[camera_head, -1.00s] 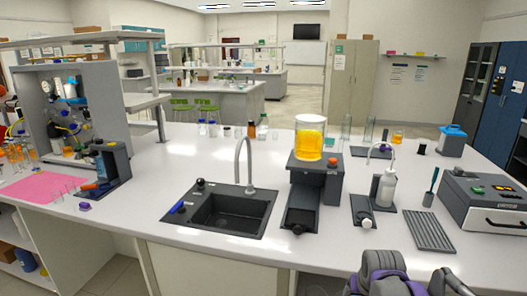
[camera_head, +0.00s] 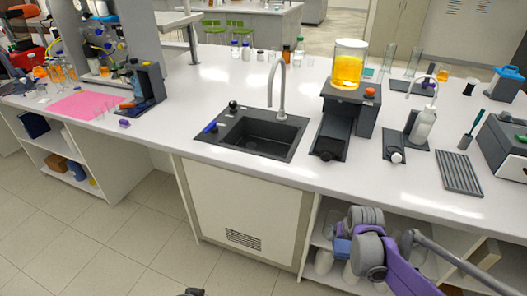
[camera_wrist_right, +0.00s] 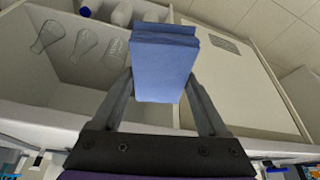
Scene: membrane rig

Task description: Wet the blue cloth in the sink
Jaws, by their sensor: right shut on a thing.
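The folded blue cloth (camera_wrist_right: 163,65) is held between the two fingers of my right gripper (camera_wrist_right: 160,92) in the right wrist view. In the head view the blue cloth (camera_head: 341,250) shows only in part beside my right gripper (camera_head: 350,240), in front of the open shelf and below the counter top. The dark sink (camera_head: 262,135) is set in the counter, up and left of the gripper, with a tall curved grey tap (camera_head: 282,88) behind its basin. I cannot see water in the sink. My left gripper is not clearly in view.
A dark stand with a yellow-filled beaker (camera_head: 347,66) is right of the sink. A white wash bottle (camera_head: 423,124) and a ridged grey tray (camera_head: 458,172) are farther right. The counter's front edge (camera_head: 260,168) lies between cloth and sink.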

